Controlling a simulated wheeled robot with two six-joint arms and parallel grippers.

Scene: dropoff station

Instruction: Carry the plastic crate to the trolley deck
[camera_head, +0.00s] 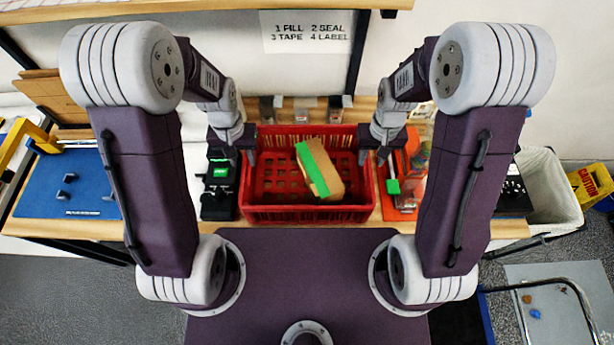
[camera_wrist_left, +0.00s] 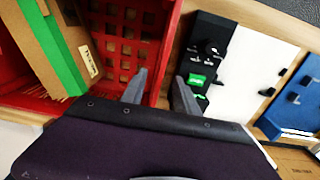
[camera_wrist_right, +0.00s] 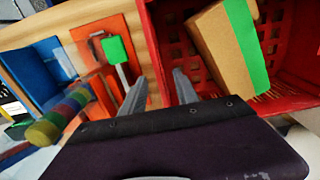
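The red plastic crate (camera_head: 280,215) stands on the wooden bench in front of me. A cardboard box with green tape (camera_head: 322,172) lies tilted inside it. My left gripper (camera_head: 241,160) is at the crate's left wall, open. In the left wrist view its fingers (camera_wrist_left: 160,88) lie either side of that wall (camera_wrist_left: 166,55). My right gripper (camera_head: 372,158) is at the right wall, also open, with its fingers (camera_wrist_right: 158,88) either side of the wall (camera_wrist_right: 154,50). I cannot tell how far down the fingers reach. The grey trolley deck (camera_head: 565,285) is low at the right.
A black device with green lights (camera_head: 219,185) stands close left of the crate, and an orange board with a green-handled tool (camera_head: 397,200) close right. A blue mat (camera_head: 65,190) is further left. A white bin (camera_head: 548,190) and yellow caution sign (camera_head: 590,185) stand right. Small items (camera_head: 533,308) lie on the deck.

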